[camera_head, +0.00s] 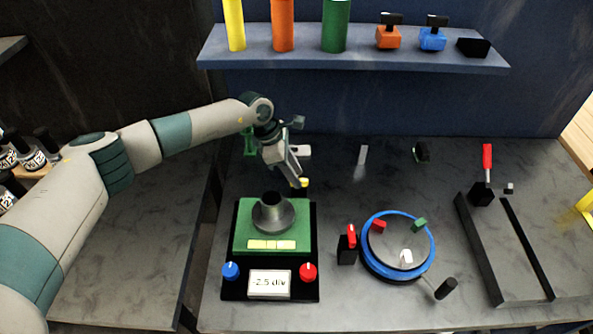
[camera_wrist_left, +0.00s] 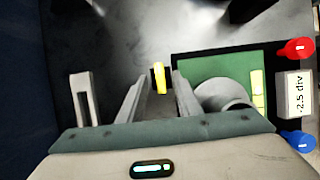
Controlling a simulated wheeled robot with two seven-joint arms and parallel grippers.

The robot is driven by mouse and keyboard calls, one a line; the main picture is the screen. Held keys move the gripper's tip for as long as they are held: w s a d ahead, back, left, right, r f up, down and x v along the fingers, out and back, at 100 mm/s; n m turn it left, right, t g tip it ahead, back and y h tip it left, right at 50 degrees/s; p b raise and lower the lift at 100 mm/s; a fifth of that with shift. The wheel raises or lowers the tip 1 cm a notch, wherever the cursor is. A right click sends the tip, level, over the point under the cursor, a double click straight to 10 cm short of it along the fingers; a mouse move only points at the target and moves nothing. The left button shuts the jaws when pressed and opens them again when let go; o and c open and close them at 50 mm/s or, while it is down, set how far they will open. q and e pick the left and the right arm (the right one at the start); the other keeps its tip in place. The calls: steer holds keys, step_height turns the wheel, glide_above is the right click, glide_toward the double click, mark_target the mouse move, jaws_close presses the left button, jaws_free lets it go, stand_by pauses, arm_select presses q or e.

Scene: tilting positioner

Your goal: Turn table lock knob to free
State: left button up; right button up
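The round table (camera_head: 405,250) has a blue rim and a grey top with red, green and white blocks on it. A red knob (camera_head: 351,236) on a black block stands just left of it; I take this to be the lock knob. Its handle looks roughly upright. My left gripper (camera_head: 299,180) is up and left of the knob, behind the green device, well apart from it. In the left wrist view the fingers (camera_wrist_left: 160,84) are spread, with a small yellow piece (camera_wrist_left: 159,77) showing between their tips; contact cannot be told. My right gripper is not in view.
The green device (camera_head: 243,240) carries a grey cone, blue and red knobs and a "-2.5 div" display (camera_head: 269,283). A black handle (camera_head: 446,288) sticks out at the table's front right. Black rails (camera_head: 525,247) and a red lever (camera_head: 487,157) stand right. A shelf (camera_head: 350,58) hangs behind.

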arm_select(q)
steer(key=shift+d+f, duration=0.25)
steer(key=shift+f, duration=0.4)
jaws_close()
